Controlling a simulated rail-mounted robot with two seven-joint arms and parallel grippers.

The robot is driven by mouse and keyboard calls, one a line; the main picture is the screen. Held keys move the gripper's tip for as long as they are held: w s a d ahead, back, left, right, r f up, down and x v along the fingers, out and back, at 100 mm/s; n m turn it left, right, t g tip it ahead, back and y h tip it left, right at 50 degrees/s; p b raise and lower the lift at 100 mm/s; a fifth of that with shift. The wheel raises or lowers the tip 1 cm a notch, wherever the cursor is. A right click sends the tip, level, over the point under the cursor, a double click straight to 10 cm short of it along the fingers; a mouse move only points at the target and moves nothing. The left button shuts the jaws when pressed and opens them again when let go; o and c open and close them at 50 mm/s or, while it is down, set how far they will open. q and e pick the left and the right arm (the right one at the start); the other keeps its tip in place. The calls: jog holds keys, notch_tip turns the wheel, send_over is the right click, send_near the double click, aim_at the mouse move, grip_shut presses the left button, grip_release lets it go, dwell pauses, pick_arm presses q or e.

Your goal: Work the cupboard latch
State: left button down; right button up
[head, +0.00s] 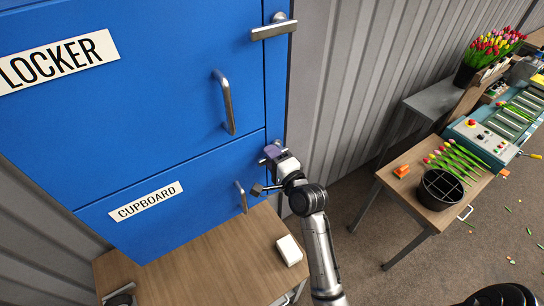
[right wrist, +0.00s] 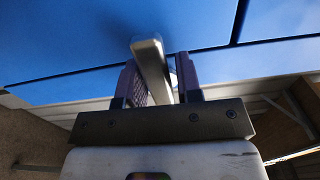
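The blue cupboard door (head: 150,200) carries a "CUPBOARD" label (head: 145,201) and a grey bar handle (head: 241,197). The door looks closed. Its latch is at the upper right corner, largely hidden by my right gripper (head: 275,155). In the right wrist view, the pale metal latch lever (right wrist: 150,62) runs between the two fingers of my right gripper (right wrist: 160,82). The fingers are close to the lever on both sides; whether they press on it I cannot tell. My left gripper is not in view.
Above is the locker door (head: 130,90) with its handle (head: 228,103) and its own latch (head: 273,28). A wooden table (head: 205,260) below bears a white block (head: 289,250). At right, another table (head: 420,190) holds a black pot (head: 440,188) and tulips (head: 455,160). Floor between is clear.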

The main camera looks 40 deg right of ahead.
jog(key=shift+o, duration=1.4)
jog(key=shift+s, duration=0.3)
jog(key=s+a+p, duration=0.2)
jog(key=s+p, duration=0.1)
jog(key=s, duration=1)
jog(key=shift+a, duration=0.1)
